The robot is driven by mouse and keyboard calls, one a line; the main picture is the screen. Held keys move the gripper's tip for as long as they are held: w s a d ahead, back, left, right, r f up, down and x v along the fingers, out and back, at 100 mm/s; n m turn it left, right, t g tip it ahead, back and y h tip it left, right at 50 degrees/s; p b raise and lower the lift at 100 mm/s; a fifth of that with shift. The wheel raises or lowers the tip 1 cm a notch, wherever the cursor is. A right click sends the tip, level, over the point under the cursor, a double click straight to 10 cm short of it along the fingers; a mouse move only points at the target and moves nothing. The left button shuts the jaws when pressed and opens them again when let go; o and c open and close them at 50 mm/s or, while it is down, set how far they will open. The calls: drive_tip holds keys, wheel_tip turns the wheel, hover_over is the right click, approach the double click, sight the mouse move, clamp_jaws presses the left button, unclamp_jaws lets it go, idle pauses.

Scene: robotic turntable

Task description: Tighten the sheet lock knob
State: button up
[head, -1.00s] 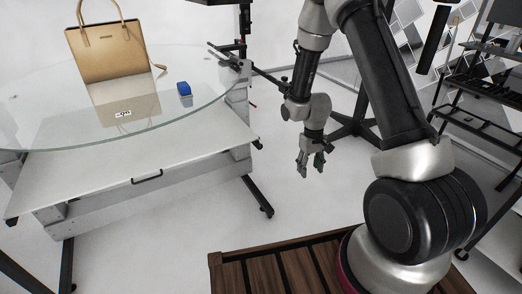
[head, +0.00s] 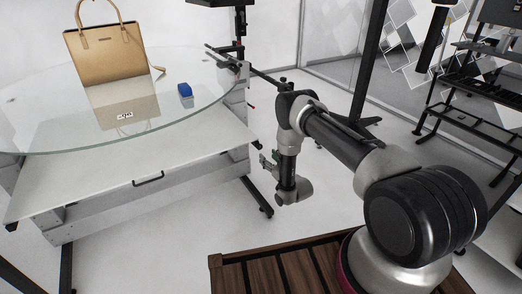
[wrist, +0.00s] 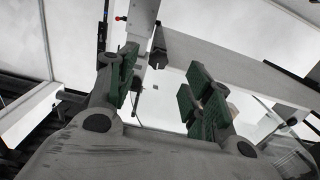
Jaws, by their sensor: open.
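My gripper (head: 268,163) is open and empty, to the right of the turntable and below its glass top, with its fingers turned up and left. In the wrist view my gripper (wrist: 160,82) shows two green-padded fingers spread apart, with white frame beams beyond them. A small red-tipped part (wrist: 121,18) sits by a white post near the top of the wrist view. I cannot tell whether it is the sheet lock knob. I make out no clear knob in the head view.
The round glass top (head: 90,146) carries a tan handbag (head: 105,52) and a small blue object (head: 185,90). A white panel with a black handle (head: 148,179) lies below. A black rod (head: 262,76) juts out above my gripper. Open floor lies in front.

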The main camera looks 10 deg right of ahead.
sight(260, 148)
drive_tip(key=x, duration=0.7)
drive_tip(key=shift+w+a+r, duration=0.1)
drive_tip(key=shift+w+r, duration=0.2)
drive_tip(key=shift+w, duration=0.1)
drive_tip(key=c, duration=1)
